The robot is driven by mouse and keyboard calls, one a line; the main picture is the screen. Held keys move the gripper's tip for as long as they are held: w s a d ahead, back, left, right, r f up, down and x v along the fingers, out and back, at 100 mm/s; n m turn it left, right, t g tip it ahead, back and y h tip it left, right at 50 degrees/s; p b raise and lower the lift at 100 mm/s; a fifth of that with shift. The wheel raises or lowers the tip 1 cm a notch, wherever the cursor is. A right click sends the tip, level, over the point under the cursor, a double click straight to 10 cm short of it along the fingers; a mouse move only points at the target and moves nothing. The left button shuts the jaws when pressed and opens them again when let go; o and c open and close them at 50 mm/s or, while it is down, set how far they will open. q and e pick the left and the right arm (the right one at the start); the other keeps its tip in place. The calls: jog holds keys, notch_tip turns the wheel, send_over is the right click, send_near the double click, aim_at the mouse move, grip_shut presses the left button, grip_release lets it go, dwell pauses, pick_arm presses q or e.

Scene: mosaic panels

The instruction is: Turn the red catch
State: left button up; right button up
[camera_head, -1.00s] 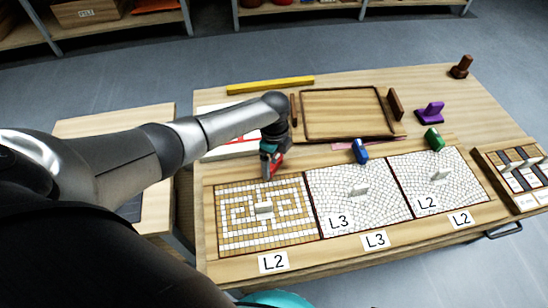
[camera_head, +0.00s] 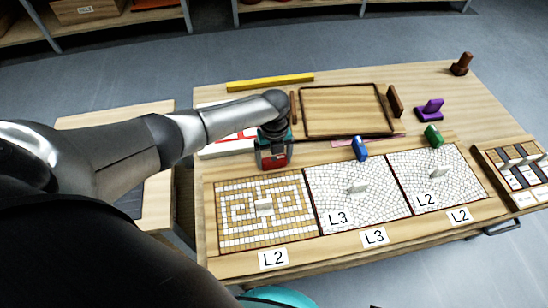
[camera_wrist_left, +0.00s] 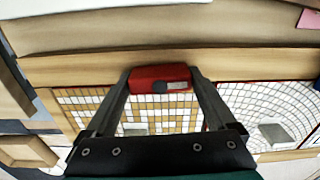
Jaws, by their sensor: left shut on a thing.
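The red catch (camera_head: 273,158) sits at the back edge of the left mosaic panel (camera_head: 235,232), which has a tan and white spiral pattern. My left gripper (camera_head: 272,155) is shut on the red catch from above. In the left wrist view, the red catch (camera_wrist_left: 160,76) is a red block with a dark round spot, between the two fingers of my left gripper (camera_wrist_left: 160,82). Its long side runs from finger to finger, along the panel's back edge.
A blue catch (camera_head: 360,149) and a green catch (camera_head: 433,137) stand behind the other two panels. Behind them are an empty framed tray (camera_head: 340,110), a purple piece (camera_head: 430,111) and a yellow bar (camera_head: 270,84). A slotted rack (camera_head: 520,165) stands at the right.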

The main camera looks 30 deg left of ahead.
pick_arm(q)
jog(key=shift+d+m, duration=0.1)
jog(key=shift+m, duration=0.3)
jog(key=o, duration=1.1)
jog(key=shift+c, duration=0.2)
